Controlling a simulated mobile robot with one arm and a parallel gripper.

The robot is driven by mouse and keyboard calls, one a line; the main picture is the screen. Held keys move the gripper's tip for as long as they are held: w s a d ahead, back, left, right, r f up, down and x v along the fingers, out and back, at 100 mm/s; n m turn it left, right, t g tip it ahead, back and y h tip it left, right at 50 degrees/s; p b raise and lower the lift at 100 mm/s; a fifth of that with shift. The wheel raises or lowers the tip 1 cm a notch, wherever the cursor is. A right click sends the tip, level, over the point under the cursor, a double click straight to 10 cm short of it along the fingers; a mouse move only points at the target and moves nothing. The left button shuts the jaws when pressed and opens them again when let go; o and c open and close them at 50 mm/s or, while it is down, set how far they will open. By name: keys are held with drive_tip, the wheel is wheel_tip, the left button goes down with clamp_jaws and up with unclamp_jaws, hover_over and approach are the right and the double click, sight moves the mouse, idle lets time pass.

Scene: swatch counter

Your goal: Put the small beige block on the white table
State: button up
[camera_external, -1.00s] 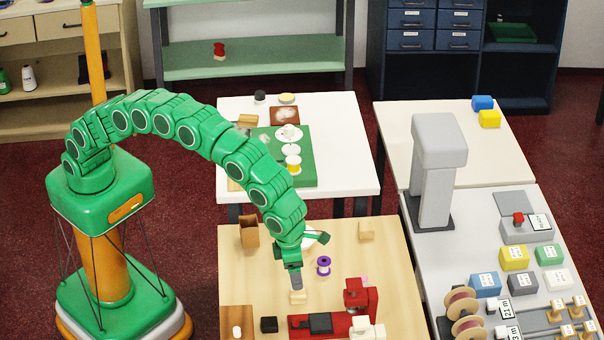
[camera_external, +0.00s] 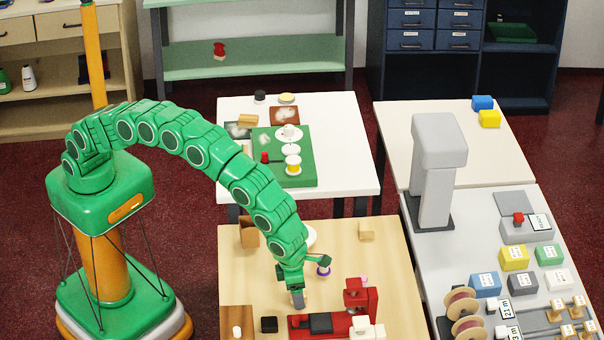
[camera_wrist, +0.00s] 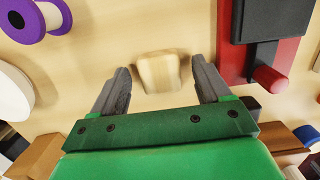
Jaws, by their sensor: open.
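The small beige block (camera_wrist: 158,73) lies on the light wooden table (camera_external: 340,255). In the wrist view it sits between the two grey fingers of my open gripper (camera_wrist: 163,76), with gaps on both sides, and looks a little blurred. In the external view my gripper (camera_external: 298,299) points down low over that spot and hides most or all of the block. The white table (camera_external: 345,150) stands behind the wooden one. It carries a green board (camera_external: 300,180) with several small items, and its right side is bare.
A red device (camera_external: 360,300) stands close to the right of my gripper. A purple spool (camera_wrist: 35,15) and a white round thing (camera_wrist: 12,90) are nearby. Another beige block (camera_external: 367,230) lies at the wooden table's back right. A black block (camera_external: 269,324) sits at front left.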

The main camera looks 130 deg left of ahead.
drive_tip(key=shift+c, duration=0.2)
drive_tip(key=c, duration=1.2)
drive_tip(key=shift+r, duration=0.15)
drive_tip(key=shift+r, duration=1.55)
drive_tip(key=s+d+r, duration=0.1)
drive_tip(key=s+r, duration=0.8)
drive_tip(key=s, duration=0.5)
drive_tip(key=shift+d+r, duration=0.35)
drive_tip(key=shift+d, duration=0.05)
